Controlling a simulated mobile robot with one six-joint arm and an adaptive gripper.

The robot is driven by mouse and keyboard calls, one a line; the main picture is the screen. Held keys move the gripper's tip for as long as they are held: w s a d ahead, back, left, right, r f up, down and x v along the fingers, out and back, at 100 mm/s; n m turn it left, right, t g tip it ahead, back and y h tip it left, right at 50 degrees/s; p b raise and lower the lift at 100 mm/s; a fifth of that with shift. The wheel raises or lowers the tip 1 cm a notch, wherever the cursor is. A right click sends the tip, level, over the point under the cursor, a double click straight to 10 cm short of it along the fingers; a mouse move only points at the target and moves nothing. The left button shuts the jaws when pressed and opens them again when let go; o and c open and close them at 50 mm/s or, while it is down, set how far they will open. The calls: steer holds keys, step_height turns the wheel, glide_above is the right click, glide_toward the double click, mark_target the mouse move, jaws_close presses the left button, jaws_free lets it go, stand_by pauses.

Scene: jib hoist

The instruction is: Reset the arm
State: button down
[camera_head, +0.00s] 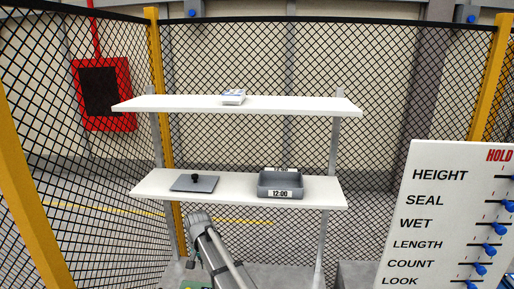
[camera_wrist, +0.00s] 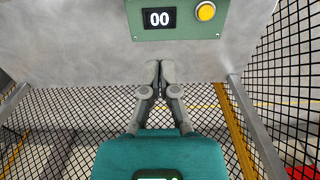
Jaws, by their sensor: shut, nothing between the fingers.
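My gripper (camera_wrist: 159,74) shows in the wrist view with its two grey fingers together and nothing between them. Its fingertips lie over a grey metal surface in the picture; whether they touch it I cannot tell. A green box (camera_wrist: 178,19) with a display reading 00 and a yellow button is beyond the fingertips, at the top. In the head view my arm (camera_head: 213,247) rises at the bottom, in front of the lower shelf. I cannot make out the gripper's fingers there.
Two white shelves (camera_head: 160,105) stand ahead. The lower holds a grey tray (camera_head: 280,187) labelled 12:00 and a dark plate (camera_head: 194,184) with a knob; the upper holds a small box (camera_head: 233,97). A white board (camera_head: 440,220) with blue knobs is right. Mesh fence (camera_head: 400,80) surrounds the area.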

steer(key=s+d, duration=0.5)
steer(key=d, duration=0.7)
steer(key=s+d, duration=0.6)
steer(key=d, duration=0.7)
steer(key=s+d, duration=0.5)
steer(key=d, duration=0.7)
steer(key=shift+s+d+n, duration=0.15)
steer(key=shift+s+n, duration=0.2)
steer(key=shift+n, duration=0.05)
